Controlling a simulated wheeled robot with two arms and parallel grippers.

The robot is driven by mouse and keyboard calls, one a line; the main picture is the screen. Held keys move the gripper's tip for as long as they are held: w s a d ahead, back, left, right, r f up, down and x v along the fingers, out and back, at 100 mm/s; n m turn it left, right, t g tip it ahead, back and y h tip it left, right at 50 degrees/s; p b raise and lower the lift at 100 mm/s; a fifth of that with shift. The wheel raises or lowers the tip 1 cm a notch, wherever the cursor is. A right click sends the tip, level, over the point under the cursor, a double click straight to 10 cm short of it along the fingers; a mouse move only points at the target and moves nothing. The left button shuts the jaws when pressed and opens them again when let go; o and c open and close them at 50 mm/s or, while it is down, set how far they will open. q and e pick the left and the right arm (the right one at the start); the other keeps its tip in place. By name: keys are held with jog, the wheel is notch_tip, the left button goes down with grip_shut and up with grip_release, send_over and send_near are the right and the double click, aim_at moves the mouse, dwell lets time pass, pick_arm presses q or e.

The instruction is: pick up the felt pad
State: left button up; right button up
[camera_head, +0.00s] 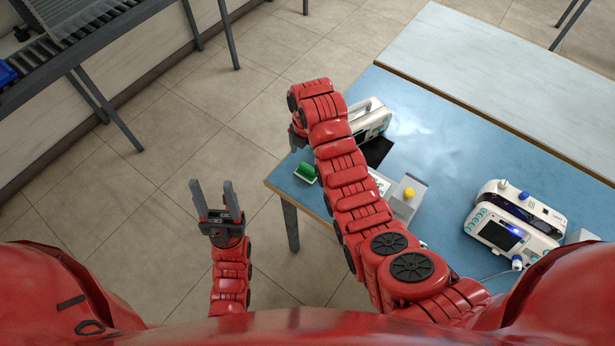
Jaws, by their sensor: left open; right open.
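A dark flat square (377,151) lies on the blue table beside my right arm; it may be the felt pad, but I cannot tell for sure. My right arm covers part of the table around it. My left gripper (212,186) is open and empty, over the floor to the left of the table. My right gripper (297,137) is mostly hidden under its own wrist, near the table's left edge and above a small green object (306,170). I see nothing held in it.
The blue table (443,135) carries a white device (369,119) behind my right arm and a monitor (508,228) at right. A grey box with a yellow knob (408,193) stands close to the arm. The table's middle is clear.

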aim_at(307, 166)
jog(key=shift+f, duration=0.4)
jog(key=f+p, duration=0.3)
jog(key=f, duration=0.1)
jog(key=shift+s+d, duration=0.15)
jog(key=shift+s, duration=0.2)
jog(key=shift+w+f, duration=0.1)
jog(key=shift+f, duration=0.5)
jog(key=c, duration=1.4)
